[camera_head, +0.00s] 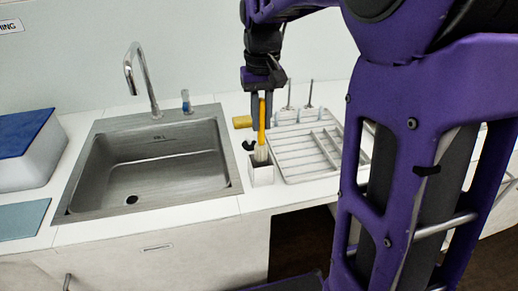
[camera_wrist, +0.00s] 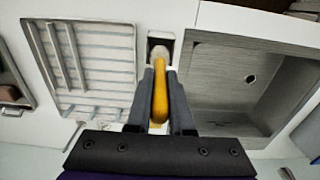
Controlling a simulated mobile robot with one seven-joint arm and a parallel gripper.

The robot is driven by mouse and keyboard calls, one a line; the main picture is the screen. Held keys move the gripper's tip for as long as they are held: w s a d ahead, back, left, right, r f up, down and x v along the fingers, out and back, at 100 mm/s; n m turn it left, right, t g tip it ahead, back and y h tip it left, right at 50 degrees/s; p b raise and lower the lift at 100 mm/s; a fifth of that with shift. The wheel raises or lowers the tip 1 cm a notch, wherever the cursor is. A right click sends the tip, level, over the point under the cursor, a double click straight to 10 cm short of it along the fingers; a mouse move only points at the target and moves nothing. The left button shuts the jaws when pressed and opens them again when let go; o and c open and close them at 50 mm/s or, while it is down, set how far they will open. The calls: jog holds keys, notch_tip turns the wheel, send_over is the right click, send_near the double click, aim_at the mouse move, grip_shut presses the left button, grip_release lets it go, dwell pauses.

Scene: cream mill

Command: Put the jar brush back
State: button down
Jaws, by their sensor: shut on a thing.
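The jar brush has a yellow handle (camera_head: 262,138) and pale bristles (camera_head: 261,154). My gripper (camera_head: 262,124) is shut on the handle, with the bristles pointing down. A small white square holder (camera_head: 263,177) stands on the counter between the sink and the rack, right under the bristles. In the wrist view the yellow handle (camera_wrist: 160,100) lies between both fingers, and the bristles reach the dark opening of the holder (camera_wrist: 161,36). I cannot tell how far the bristle tip is inside it.
A steel sink (camera_head: 150,165) with a tall tap (camera_head: 140,75) is to the left. A white slatted rack (camera_head: 305,152) is close on the right. A yellow sponge (camera_head: 242,122) and a small black object (camera_head: 248,145) are near the holder. Two upright thin-stemmed items (camera_head: 309,97) stand behind the rack.

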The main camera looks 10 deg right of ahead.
aim_at(263, 99)
jog(key=shift+f+b, duration=0.4)
jog(key=shift+f, duration=2.65)
jog(key=shift+f, duration=0.15)
jog(key=c, duration=0.8)
grip_release()
notch_tip(263, 99, up, 12)
jog(key=shift+s+r+p, duration=0.1)
jog(key=shift+r+p, duration=0.1)
jog(key=shift+p, duration=0.8)
jog(key=shift+d, duration=0.1)
